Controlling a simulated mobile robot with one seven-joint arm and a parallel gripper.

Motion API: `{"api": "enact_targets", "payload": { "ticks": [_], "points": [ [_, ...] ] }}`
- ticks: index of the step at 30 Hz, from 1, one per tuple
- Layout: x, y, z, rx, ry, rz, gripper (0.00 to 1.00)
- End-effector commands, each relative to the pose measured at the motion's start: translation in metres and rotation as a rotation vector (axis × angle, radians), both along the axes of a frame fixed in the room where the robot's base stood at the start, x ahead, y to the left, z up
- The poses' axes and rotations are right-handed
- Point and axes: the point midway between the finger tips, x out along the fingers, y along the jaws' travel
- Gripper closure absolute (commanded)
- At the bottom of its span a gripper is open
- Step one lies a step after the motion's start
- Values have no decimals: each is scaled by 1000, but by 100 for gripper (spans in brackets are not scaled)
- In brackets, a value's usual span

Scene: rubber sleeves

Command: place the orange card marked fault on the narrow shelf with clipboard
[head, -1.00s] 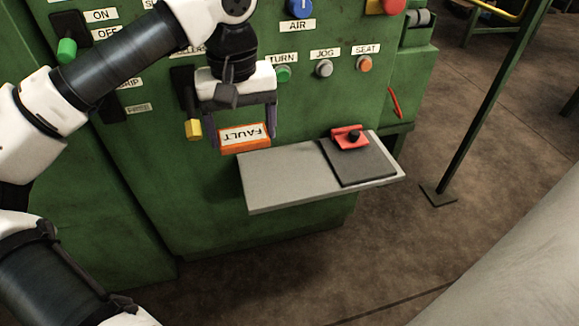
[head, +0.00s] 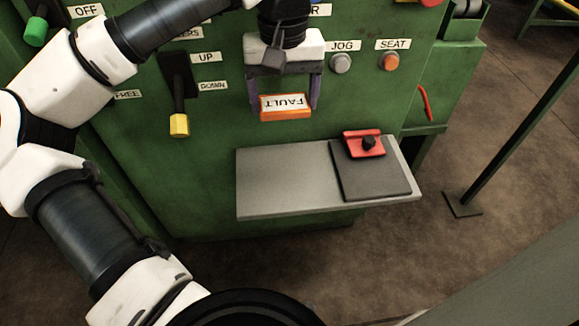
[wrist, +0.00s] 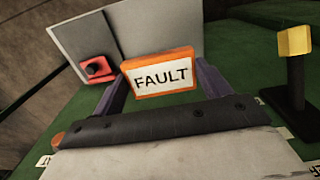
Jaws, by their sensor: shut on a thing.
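The orange card (head: 285,114) has a white face marked FAULT and reads upside down in the head view. My gripper (head: 285,102) is shut on it, one finger at each end, and holds it in front of the green machine, above the shelf's back edge in the picture. The card also shows in the wrist view (wrist: 160,72), with the shelf beyond it. The narrow grey shelf (head: 285,180) sticks out from the machine. A dark clipboard (head: 372,180) with a red clip (head: 363,144) lies on its right part. The left part of the shelf is bare.
A lever with a yellow knob (head: 179,125) stands out from the machine left of my gripper. An orange SEAT button (head: 388,61) and a grey JOG button (head: 340,63) sit to the right. A green post (head: 520,132) stands on the floor at right.

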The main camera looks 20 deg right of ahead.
Motion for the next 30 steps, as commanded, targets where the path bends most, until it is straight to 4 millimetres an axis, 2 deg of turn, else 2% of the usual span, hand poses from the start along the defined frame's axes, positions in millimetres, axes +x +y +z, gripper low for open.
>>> {"api": "enact_targets", "payload": {
  "ticks": [1,3,12,16,23,30],
  "points": [
    [0,1,-17,0,4,0,46],
    [-1,1,-36,1,4,-1,46],
    [-1,0,-114,-1,3,0,46],
    [-1,0,-134,-1,2,0,46],
    [0,0,-150,-1,2,1,46],
    [0,0,-184,-1,2,0,46]
  ]
}}
